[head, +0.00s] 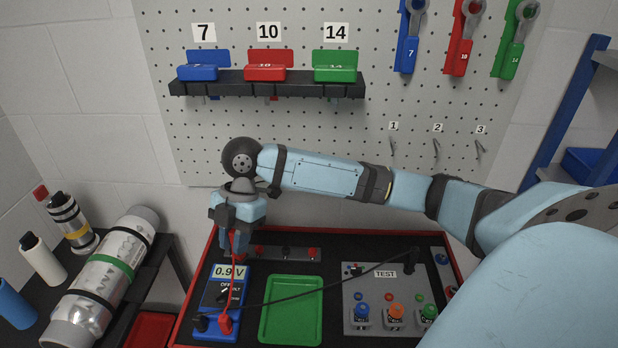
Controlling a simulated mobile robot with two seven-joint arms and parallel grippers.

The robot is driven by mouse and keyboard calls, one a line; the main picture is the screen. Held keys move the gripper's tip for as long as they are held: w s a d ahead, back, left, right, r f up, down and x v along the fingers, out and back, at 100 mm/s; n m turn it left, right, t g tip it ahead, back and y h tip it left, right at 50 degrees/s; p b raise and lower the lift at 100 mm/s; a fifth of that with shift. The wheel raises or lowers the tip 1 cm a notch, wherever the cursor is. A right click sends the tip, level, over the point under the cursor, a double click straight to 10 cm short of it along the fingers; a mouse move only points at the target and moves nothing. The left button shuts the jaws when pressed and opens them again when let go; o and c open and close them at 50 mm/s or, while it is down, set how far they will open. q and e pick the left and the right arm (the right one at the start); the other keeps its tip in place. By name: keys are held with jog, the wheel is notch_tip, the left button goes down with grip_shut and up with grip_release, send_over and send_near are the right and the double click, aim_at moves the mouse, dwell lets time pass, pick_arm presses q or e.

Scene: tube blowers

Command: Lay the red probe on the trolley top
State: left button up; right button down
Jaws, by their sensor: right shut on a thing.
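My right gripper (236,250) points down over the back left of the trolley top (335,270), just behind the blue meter (222,292). It is shut on the red probe, which is mostly hidden by the fingers. A thin red lead (232,265) runs from the gripper down to a red plug (226,323) at the meter's front. The meter's display reads about 0.9 V. My left gripper is not in view.
A green tray (291,280) lies mid-trolley, with a grey TEST panel (385,318) to its right. A black lead crosses the tray to a black probe (410,262) at that panel.

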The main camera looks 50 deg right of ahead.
jog(key=shift+r, duration=0.1)
jog(key=shift+s+f, duration=0.1)
jog(key=shift+f, duration=0.3)
notch_tip(320, 180, down, 19)
jog(key=shift+r+p, duration=0.1)
jog(key=shift+p, duration=0.8)
jog(key=shift+f, duration=0.25)
jog(key=c, duration=1)
grip_release()
jog(key=shift+f, duration=0.1)
